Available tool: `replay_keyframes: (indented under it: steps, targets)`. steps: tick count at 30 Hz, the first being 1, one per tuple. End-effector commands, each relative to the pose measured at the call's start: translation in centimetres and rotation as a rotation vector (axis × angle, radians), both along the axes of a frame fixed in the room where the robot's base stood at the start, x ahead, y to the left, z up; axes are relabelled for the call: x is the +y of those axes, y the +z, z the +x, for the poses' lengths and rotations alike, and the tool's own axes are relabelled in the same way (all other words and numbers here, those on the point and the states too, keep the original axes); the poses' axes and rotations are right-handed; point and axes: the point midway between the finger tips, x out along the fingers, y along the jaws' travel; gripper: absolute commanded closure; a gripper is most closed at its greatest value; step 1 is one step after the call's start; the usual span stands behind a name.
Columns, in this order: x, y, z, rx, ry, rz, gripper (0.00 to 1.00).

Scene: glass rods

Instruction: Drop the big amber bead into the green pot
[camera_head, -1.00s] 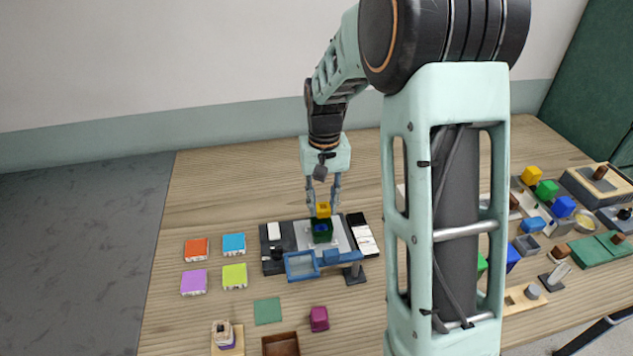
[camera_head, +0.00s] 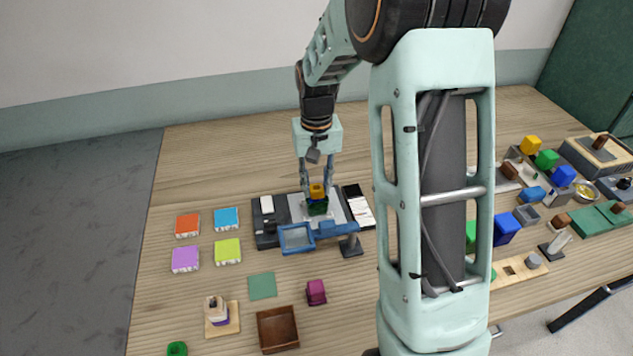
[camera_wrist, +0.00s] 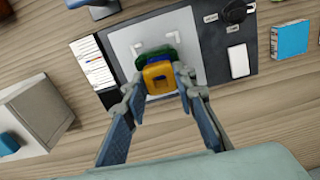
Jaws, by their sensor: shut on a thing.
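The big amber bead (camera_head: 317,191) is a yellow-orange block with a hole in its face. My gripper (camera_head: 316,187) is shut on it, one finger on each side, as the wrist view also shows for the bead (camera_wrist: 159,77). The dark green pot (camera_head: 317,209) stands on a pale plate just below the bead. In the wrist view the pot (camera_wrist: 141,61) is partly hidden behind the bead, and something blue (camera_wrist: 163,57) shows between them. I cannot tell whether the bead touches the pot or is inside its rim.
The pale plate lies on a dark board (camera_head: 264,239). A blue-framed tray (camera_head: 296,238) on a stand is just in front. Coloured tiles (camera_head: 227,219) lie to the left. A brown box (camera_head: 278,329) and magenta block (camera_head: 316,292) are nearer. Many blocks crowd the right.

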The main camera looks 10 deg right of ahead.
Motion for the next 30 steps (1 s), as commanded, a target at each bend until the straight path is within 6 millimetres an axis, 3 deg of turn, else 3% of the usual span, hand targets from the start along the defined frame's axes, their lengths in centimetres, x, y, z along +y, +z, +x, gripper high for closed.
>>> replay_keyframes:
  steps: [11,12,17,26,30]
  targets:
    - [0.0,-0.5,0.0,-0.001,0.000,0.000,0.97]
    - [0.0,-0.5,0.0,-0.001,0.000,0.000,0.72]
    - [0.0,-0.5,0.0,0.000,0.000,0.000,0.54]
    - [0.0,-0.3,0.0,-0.001,0.000,0.000,0.54]
    - [0.0,1.1,0.1,-0.005,0.000,0.000,0.54]
